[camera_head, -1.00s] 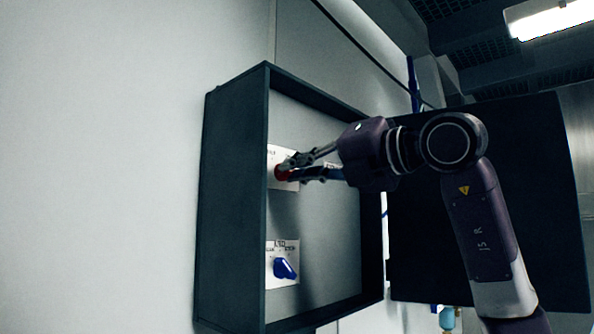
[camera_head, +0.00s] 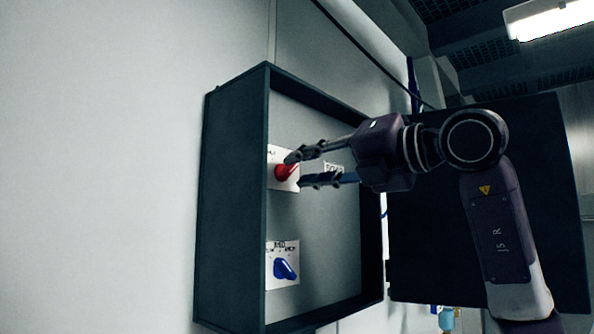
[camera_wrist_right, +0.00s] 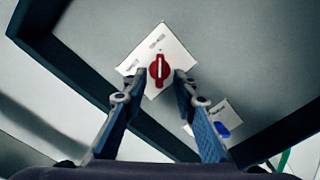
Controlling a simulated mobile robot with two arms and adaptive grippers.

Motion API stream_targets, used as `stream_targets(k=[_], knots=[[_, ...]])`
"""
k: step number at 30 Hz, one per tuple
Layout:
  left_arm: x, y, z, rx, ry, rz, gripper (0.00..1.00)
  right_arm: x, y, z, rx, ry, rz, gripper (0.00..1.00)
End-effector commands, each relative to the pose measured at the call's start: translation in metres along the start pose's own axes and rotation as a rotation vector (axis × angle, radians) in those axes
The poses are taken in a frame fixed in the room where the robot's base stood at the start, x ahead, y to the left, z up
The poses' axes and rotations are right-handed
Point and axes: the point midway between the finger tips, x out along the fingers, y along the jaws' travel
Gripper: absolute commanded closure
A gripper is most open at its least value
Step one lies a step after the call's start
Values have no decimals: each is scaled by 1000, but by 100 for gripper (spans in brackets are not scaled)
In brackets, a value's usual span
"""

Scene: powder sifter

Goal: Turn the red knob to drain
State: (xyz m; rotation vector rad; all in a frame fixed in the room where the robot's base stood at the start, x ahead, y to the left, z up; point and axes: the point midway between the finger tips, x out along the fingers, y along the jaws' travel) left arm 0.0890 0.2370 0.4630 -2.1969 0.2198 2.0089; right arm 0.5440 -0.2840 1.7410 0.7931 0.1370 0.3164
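The red knob (camera_head: 285,171) sits on a white label plate (camera_head: 271,182) on the back panel of a dark open box. In the right wrist view the red knob (camera_wrist_right: 159,69) shows between and just beyond my fingertips, its grip bar in line with the middle of the plate. My right gripper (camera_head: 296,169) is open, with its two fingers apart and no contact visible on the knob. It also shows open in the right wrist view (camera_wrist_right: 160,84). My left gripper is not in view.
A blue knob (camera_head: 286,269) on its own plate is lower in the box; it also shows in the wrist view (camera_wrist_right: 221,129). The box's dark side walls (camera_head: 232,205) stand out around the panel. The open dark door (camera_head: 470,260) hangs at the right, behind my arm.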

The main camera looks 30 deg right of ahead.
Motion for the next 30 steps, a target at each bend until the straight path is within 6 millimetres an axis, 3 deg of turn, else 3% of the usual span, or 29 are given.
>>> stream_targets(k=[6,12,18,30], knots=[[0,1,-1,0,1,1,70,-50,0,1,-1,-5,1,74],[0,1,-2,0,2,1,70,-82,0,1,-1,-2,0,74],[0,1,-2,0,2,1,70,-95,0,0,0,-1,0,74],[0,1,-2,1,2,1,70,-96,0,0,0,0,0,74]])
